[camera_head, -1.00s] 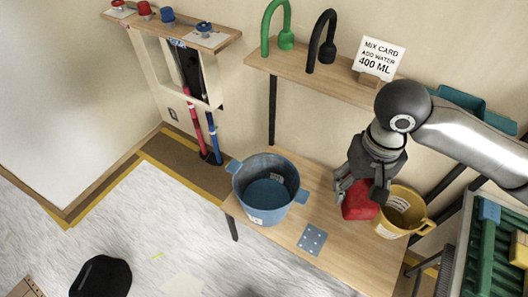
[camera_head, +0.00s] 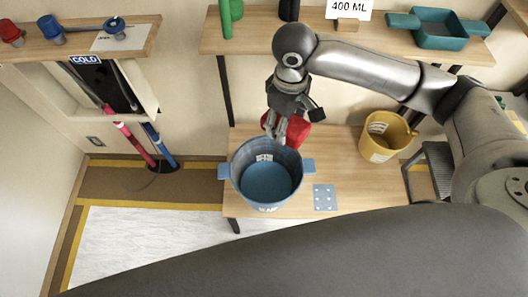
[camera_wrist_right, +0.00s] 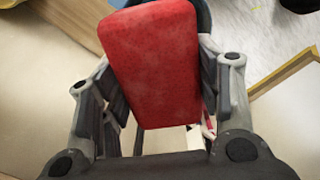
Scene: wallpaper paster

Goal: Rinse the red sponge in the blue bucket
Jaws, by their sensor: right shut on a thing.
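The red sponge (camera_head: 292,131) is in my right gripper (camera_head: 284,130), just behind the back rim of the blue bucket. In the right wrist view the sponge (camera_wrist_right: 158,65) fills the space between the two fingers of my right gripper (camera_wrist_right: 160,90), which is shut on it. The blue bucket (camera_head: 268,202) stands on the wooden bench with its open top up and a handle on each side. A large dark arm link of mine crosses the bottom of the head view. My left gripper is not in view.
A yellow bucket (camera_head: 376,147) stands on the bench (camera_head: 345,166) to the right. A blue dotted pad (camera_head: 324,197) lies beside the blue bucket. A shelf (camera_head: 262,42) above holds a green tap, a black tap, a card and a teal tray (camera_head: 440,40).

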